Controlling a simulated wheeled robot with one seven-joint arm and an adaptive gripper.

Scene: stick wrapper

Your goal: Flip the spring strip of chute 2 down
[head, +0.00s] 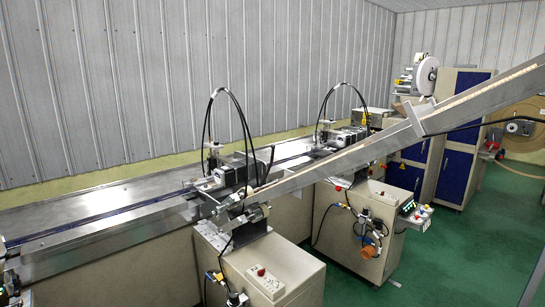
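A long metal chute (400,135) slopes down from the upper right to a feeding head (243,212) at the middle of the picture. A pale row of sticks seems to lie along it. No number shows on it, so I cannot tell whether it is chute 2. A spring strip cannot be made out at this size; whether one is up or down is not clear. My gripper is not in view.
A long steel conveyor (100,220) runs along the grey wall. Control cabinets (262,265) and (360,225) stand before it, with cables and hoses. Blue-doored cabinets (457,170) stand behind. Green floor (450,260) is free at the lower right; a grey bar (533,280) edges it.

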